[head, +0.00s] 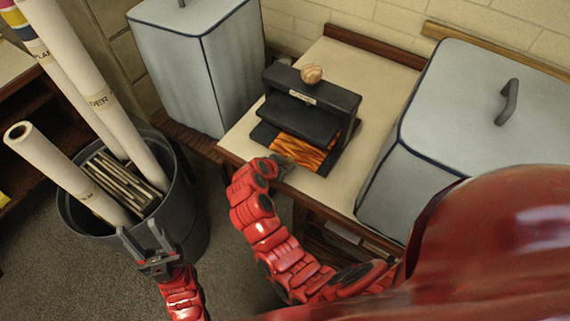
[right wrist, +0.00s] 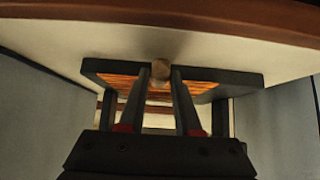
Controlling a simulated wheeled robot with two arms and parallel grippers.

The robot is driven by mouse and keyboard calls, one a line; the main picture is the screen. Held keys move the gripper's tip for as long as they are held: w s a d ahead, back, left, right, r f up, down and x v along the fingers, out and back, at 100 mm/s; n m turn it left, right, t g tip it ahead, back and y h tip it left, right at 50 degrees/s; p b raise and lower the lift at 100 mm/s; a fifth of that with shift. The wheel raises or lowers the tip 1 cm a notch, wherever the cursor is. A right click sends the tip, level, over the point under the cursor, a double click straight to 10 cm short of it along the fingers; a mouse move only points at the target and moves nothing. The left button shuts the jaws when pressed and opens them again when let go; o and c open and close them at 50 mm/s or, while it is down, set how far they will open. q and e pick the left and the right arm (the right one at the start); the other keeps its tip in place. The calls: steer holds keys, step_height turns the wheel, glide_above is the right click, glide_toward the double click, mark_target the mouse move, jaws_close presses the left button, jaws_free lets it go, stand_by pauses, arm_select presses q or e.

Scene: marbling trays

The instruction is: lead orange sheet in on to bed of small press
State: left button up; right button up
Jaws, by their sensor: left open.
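The small press (head: 305,105) is black, with a round wooden knob (head: 311,74) on top, and stands on the cream tabletop. The orange sheet (head: 298,150), streaked with dark lines, lies low at its front on a black board; its far part is hidden under the press. My right gripper (head: 284,166) is at the front edge of the board. In the right wrist view its two fingers (right wrist: 160,78) stand on either side of a small round tan knob (right wrist: 161,69) at the board's edge and seem closed on it. My left gripper (head: 148,240) is open and empty by the bin.
A grey covered box (head: 462,100) with a dark handle stands right of the press; another covered box (head: 195,65) stands behind left. A dark bin (head: 188,215) holds paper rolls, left of the table. Tabletop (head: 375,80) behind the press is clear.

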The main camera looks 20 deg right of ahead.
steer(key=o, duration=0.4)
